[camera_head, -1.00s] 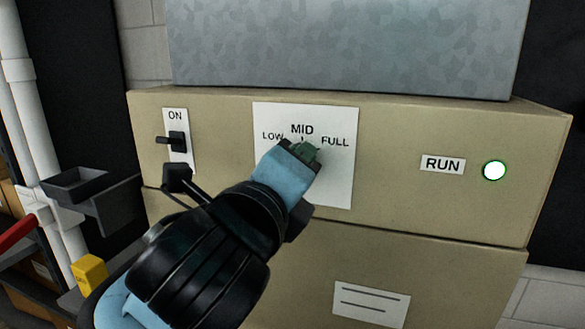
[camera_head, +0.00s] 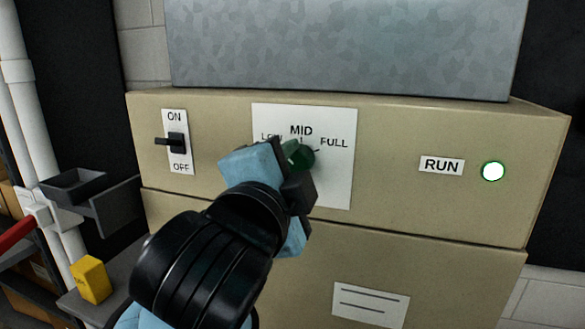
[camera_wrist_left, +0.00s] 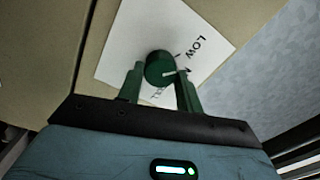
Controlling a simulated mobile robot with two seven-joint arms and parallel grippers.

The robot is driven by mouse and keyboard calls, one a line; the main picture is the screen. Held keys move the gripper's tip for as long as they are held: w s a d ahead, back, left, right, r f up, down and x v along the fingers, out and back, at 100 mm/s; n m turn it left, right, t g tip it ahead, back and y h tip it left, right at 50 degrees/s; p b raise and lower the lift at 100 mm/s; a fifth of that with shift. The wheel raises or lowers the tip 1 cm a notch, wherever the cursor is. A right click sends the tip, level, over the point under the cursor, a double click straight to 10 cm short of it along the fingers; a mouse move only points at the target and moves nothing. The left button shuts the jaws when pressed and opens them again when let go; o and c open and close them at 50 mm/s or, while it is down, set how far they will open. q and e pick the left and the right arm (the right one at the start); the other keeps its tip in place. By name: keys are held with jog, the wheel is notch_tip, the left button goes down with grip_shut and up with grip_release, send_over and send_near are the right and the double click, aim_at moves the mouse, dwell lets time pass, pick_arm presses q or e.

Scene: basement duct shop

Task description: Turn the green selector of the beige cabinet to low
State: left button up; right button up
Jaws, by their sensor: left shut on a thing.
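The green selector (camera_head: 303,157) sits on a white plate (camera_head: 335,182) on the front of the beige cabinet (camera_head: 400,204). The plate reads LOW, MID and FULL; my gripper partly covers LOW in the head view. My left gripper (camera_head: 294,163) is at the selector, shut on it. In the left wrist view the round selector (camera_wrist_left: 158,68) sits at the tips of my left gripper (camera_wrist_left: 160,84), one finger on each side. Its white pointer line points between LOW and FULL, about where MID lies; a finger hides that label there. My right gripper is not in view.
An ON/OFF switch (camera_head: 176,142) is left of the plate. A lit RUN lamp (camera_head: 493,171) is at the right. A grey metal box (camera_head: 345,45) stands on top. A yellow block (camera_head: 91,279) and a dark tray (camera_head: 75,185) are at the left.

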pick_arm(q)
jog(key=shift+n, duration=1.3)
jog(key=shift+r, duration=0.1)
jog(key=o, duration=1)
